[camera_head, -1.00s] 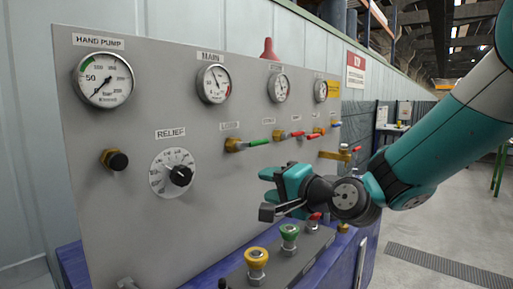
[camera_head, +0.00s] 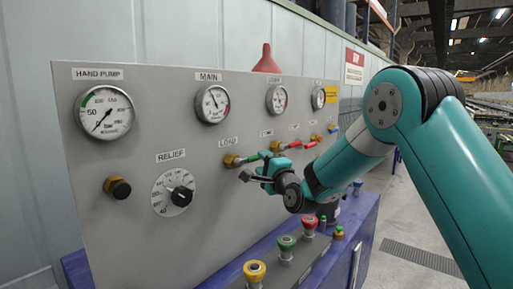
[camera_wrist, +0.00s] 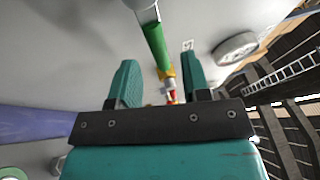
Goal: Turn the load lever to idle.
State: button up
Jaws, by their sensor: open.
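The load lever (camera_head: 249,159) sticks out to the right from a brass valve (camera_head: 231,161) under the LOAD label (camera_head: 228,142) on the grey panel. Its green grip slopes slightly upward. My gripper (camera_head: 256,168) is open, close to the panel at the lever's right end and partly covering it. In the wrist view the green grip (camera_wrist: 157,45) lies between and beyond the two teal fingers, with a gap on both sides. No contact shows. The marking for idle cannot be made out.
Gauges line the panel's top, including the MAIN gauge (camera_head: 212,104). The relief knob (camera_head: 181,196) is lower left. Yellow (camera_head: 255,271), green (camera_head: 287,243) and red (camera_head: 309,222) buttons stand on the bench below.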

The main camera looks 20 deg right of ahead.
aim_at(259, 158)
jog(key=shift+p+x, duration=0.5)
jog(key=shift+x, duration=1.6)
grip_shut()
